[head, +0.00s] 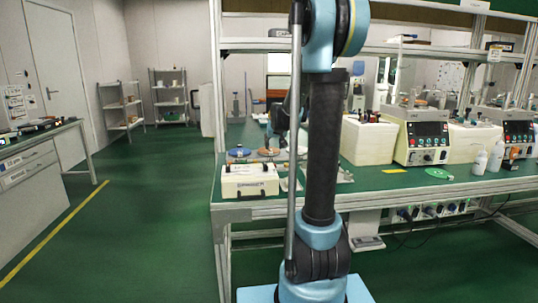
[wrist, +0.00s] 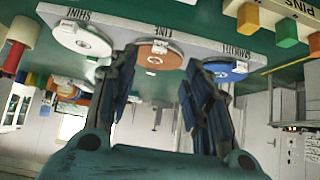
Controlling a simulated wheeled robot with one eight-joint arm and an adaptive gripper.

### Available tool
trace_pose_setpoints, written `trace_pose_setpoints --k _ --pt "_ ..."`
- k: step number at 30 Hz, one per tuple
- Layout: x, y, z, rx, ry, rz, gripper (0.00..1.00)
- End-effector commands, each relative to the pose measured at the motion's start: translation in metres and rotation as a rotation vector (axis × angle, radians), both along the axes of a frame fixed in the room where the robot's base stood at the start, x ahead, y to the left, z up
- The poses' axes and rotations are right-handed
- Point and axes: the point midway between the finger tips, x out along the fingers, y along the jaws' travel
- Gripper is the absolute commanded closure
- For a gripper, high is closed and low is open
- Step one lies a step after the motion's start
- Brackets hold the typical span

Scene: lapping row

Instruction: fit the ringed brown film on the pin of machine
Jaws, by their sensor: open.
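The brown film (wrist: 160,50) is a round disc with a small pale fitting near its middle. It lies on a pale rack (wrist: 115,18) between a white disc and a blue disc, beside the label "FINE". The wrist view looks upside down. My gripper (wrist: 161,62) is open, its two dark fingers on either side of the brown film in the picture; I see nothing between them and cannot tell the distance. In the head view the brown film (head: 268,152) lies on the bench's left part. Machines with dark panels (head: 427,136) stand at right; no pin is discernible.
A white disc (wrist: 80,38) and a blue disc (wrist: 226,68) flank the brown film. A box marked "PINS" (wrist: 283,10) has coloured blocks beside it. A pale labelled box (head: 250,181) sits at the bench's left front. Green floor (head: 150,215) is clear at left.

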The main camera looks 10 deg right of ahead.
Motion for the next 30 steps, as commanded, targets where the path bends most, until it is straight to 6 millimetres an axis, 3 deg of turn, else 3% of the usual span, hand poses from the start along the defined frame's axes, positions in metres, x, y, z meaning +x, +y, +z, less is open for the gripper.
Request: trace_pose_setpoints --k 12,23,30 --pt "0.033 0.000 -0.033 0.000 0.000 0.000 0.55" --pt "0.046 0.000 -0.043 0.000 0.000 0.000 0.55" --pt "0.069 0.000 -0.058 0.000 0.000 0.000 0.55"
